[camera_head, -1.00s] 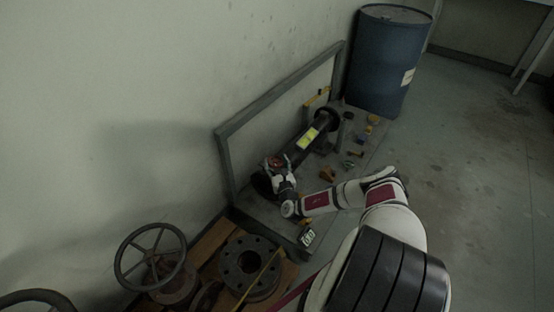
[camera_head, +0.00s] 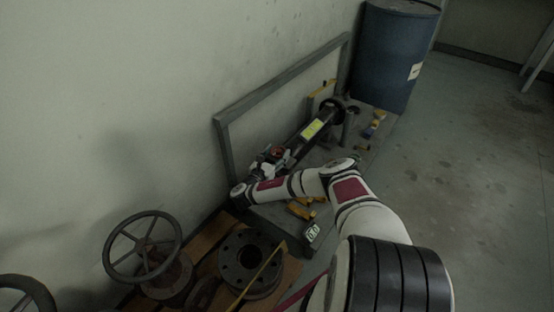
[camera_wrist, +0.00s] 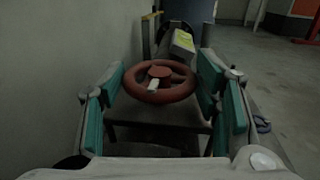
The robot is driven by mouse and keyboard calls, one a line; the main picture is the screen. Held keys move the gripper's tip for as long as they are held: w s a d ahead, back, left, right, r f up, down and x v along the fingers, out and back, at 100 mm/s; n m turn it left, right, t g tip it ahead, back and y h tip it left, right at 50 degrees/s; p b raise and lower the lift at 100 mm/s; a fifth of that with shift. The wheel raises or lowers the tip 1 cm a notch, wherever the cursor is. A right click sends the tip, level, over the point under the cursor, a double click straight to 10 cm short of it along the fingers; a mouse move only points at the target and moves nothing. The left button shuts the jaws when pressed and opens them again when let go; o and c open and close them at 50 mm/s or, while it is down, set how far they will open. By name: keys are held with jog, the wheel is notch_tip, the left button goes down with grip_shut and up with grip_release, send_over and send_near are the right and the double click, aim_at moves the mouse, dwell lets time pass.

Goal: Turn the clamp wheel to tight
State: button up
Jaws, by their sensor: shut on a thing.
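The clamp wheel is a small red-brown handwheel (camera_wrist: 178,94) with a pale mark on one spoke, in the middle of the wrist view. In the head view it is a small reddish spot (camera_head: 278,149) at the near end of the dark pipe, partly hidden by my gripper. My gripper (camera_head: 271,157) is at the wheel.
The dark pipe with a yellow-green label (camera_head: 313,128) lies on a low bench inside a grey frame (camera_head: 224,150) by the wall. A blue drum (camera_head: 390,60) stands beyond. A large handwheel (camera_head: 143,247) and a flange (camera_head: 245,258) lie on wood nearby. Floor to the right is clear.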

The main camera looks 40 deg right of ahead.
aim_at(277, 152)
jog(key=shift+r+m+g+b, duration=0.1)
jog(key=shift+m+g+b, duration=0.2)
jog(key=shift+g+b, duration=0.15)
jog(key=o, duration=1.1)
jog(key=shift+o, duration=0.2)
notch_tip(277, 152, up, 10)
jog(key=shift+f, duration=0.1)
